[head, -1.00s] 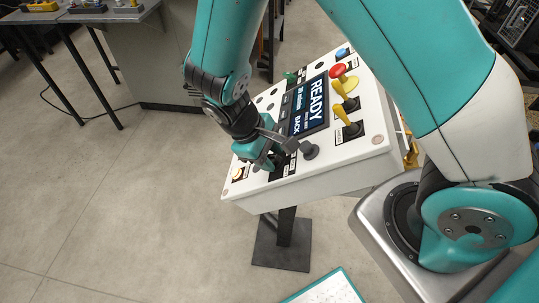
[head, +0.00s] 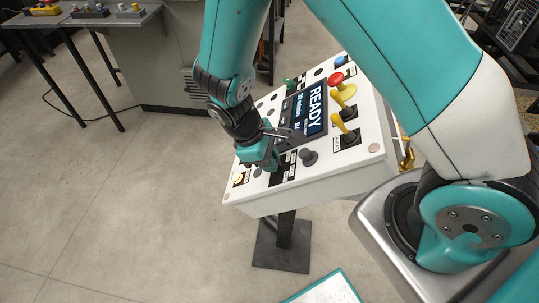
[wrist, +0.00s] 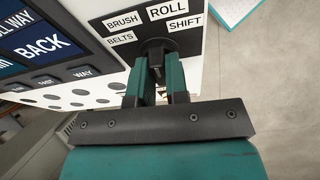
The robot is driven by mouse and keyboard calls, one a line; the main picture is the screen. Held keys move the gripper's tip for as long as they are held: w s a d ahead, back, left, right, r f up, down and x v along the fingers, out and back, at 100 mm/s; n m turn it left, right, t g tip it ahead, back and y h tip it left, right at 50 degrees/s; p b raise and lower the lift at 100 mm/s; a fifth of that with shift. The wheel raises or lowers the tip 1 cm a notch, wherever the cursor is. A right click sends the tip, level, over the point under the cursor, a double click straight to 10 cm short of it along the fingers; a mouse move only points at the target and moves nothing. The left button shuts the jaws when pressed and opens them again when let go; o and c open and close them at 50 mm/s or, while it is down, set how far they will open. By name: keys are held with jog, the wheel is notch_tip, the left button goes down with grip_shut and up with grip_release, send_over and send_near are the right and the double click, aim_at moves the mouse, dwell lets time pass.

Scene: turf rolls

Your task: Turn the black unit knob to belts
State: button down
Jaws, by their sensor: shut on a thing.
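The black unit knob (wrist: 156,47) sits on a black plate on the white console (head: 330,178). In the wrist view the labels BRUSH, BELTS, ROLL and SHIFT stand around it. My gripper (wrist: 157,82) is shut on the knob, with one teal finger on each side. I cannot tell which label the knob points to. In the head view my gripper (head: 270,162) is over the front left part of the panel and hides the knob.
A screen reading READY (head: 309,108) lies behind my gripper. A dark grey knob (head: 308,157), yellow levers (head: 344,128) and a red button (head: 336,80) stand to the right. Open floor lies left of the console.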

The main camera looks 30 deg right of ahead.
jog(key=n+g+p, duration=0.1)
jog(key=n, duration=0.2)
jog(key=n+p, duration=0.2)
jog(key=shift+d+n+g+y, duration=0.15)
jog(key=shift+n+g+y, duration=0.25)
jog(key=n, duration=0.2)
jog(key=n+g+p, duration=0.1)
jog(key=n, duration=0.3)
jog(key=shift+f+g, duration=0.25)
jog(key=shift+g, duration=0.15)
jog(key=c, duration=1.1)
grip_release()
jog(key=shift+w, duration=0.1)
jog(key=shift+w+r, duration=0.1)
jog(key=shift+r, duration=0.05)
